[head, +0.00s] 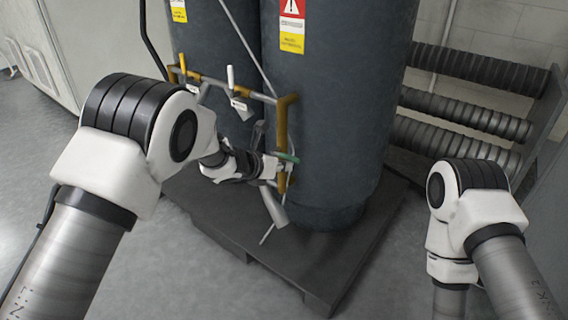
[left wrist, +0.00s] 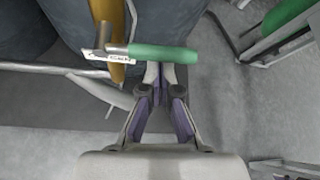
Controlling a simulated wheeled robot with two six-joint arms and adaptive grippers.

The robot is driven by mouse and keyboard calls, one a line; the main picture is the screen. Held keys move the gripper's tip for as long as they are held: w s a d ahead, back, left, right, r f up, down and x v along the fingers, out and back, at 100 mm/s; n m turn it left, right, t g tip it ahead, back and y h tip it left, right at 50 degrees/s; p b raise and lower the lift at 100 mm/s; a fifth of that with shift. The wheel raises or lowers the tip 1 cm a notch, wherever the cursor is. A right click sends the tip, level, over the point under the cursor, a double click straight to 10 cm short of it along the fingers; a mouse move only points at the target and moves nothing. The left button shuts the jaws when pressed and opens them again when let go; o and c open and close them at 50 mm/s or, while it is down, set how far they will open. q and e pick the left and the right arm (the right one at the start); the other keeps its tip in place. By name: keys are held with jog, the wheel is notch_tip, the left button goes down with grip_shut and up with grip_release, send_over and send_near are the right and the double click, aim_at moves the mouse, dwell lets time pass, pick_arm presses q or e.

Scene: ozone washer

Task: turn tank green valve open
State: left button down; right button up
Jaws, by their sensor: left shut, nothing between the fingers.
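The green valve handle (left wrist: 165,54) lies roughly level across the top middle of the left wrist view, joined at its left end to a metal valve on a yellow pipe (left wrist: 112,14). In the head view the green handle (head: 288,157) shows small at the front of the dark tank (head: 330,110). My left gripper (left wrist: 160,72) is shut and empty, its fingertips right at the underside of the green handle in the picture. I cannot tell whether they touch it. In the head view my left gripper (head: 277,166) is close to the handle. My right gripper is not in view.
A second dark tank (head: 215,50) stands to the left. The tanks stand on a dark pallet (head: 300,265). Ribbed hoses (head: 470,105) are stacked on a rack at right. The grey floor is clear at front.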

aim_at(280, 151)
pick_arm(q)
jog(key=shift+r+n+g+h+p, duration=0.4)
jog(key=shift+r+n+h+p, duration=0.45)
jog(key=shift+p, duration=1.95)
jog(key=shift+r+p, duration=0.35)
jog(key=shift+p, duration=0.05)
jog(key=shift+w+a+r+n+g+h+p, duration=0.1)
jog(key=shift+a+r+n+g+h+p, duration=0.15)
jog(key=shift+n+h+p, duration=0.25)
jog(key=shift+w+a+r+n+g+h+p, duration=0.15)
jog(key=shift+r+n+h+p, duration=0.2)
jog(key=shift+n+p, duration=0.2)
jog(key=shift+w+a+r+n+h, duration=0.1)
jog(key=shift+r+n+h, duration=0.2)
jog(key=shift+n+h, duration=0.25)
jog(key=n+h, duration=0.1)
jog(key=w+a+r+n+h+b, duration=0.1)
jog(key=n, duration=0.1)
jog(key=a+n+h, duration=0.1)
jog(key=n, duration=0.1)
jog(key=shift+w+a+r, duration=0.2)
jog(key=shift+w+r, duration=0.2)
